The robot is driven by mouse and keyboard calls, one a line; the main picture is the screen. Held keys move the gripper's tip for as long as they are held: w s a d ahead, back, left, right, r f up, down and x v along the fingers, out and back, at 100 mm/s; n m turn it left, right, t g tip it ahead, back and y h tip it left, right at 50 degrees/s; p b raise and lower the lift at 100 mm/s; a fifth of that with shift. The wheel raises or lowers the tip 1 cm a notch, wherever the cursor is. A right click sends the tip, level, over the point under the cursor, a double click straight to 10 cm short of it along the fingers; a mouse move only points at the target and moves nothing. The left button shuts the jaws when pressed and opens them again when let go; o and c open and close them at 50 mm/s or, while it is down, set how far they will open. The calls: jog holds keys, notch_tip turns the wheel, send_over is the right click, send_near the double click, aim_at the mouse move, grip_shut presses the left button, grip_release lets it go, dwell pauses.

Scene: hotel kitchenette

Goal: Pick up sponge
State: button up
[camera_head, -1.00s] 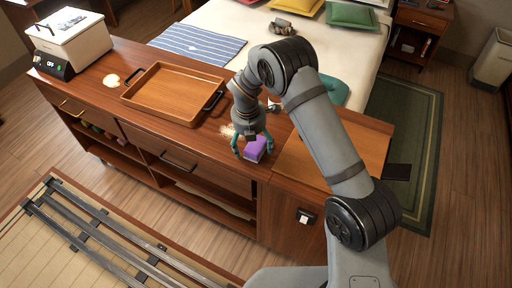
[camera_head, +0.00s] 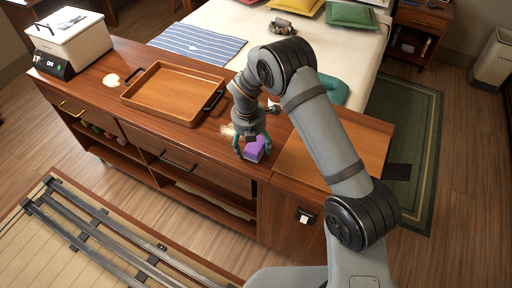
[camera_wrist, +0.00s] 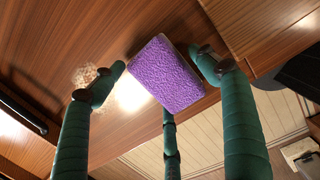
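The purple sponge (camera_head: 254,151) lies on the wooden counter near its front edge. In the wrist view the sponge (camera_wrist: 166,75) sits tilted between the green fingers of my gripper (camera_wrist: 160,72). My gripper (camera_head: 252,146) points down over the sponge in the head view. The fingers are apart: a gap shows on the left side of the sponge, and the right finger is close to its right edge. A third, thinner green finger shows below the sponge in the wrist view. I cannot tell whether any finger touches it.
A wooden tray (camera_head: 150,105) with dark handles stands left on the counter (camera_head: 205,135). A pale crumbly patch (camera_head: 228,131) lies just left of my gripper. A white appliance (camera_head: 75,45) stands at the far left end. A lighter board section (camera_head: 310,160) lies to the right.

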jog(key=c, duration=0.6)
jog(key=shift+r, duration=0.1)
jog(key=shift+w+r, duration=0.1)
jog(key=shift+r, duration=0.4)
notch_tip(320, 180, up, 3)
jog(key=shift+b, duration=0.35)
jog(key=s+d+r+b, duration=0.2)
jog(key=s+d+r, duration=0.5)
jog(key=s, duration=0.2)
jog(key=shift+s+r, duration=0.2)
jog(key=shift+s, duration=0.05)
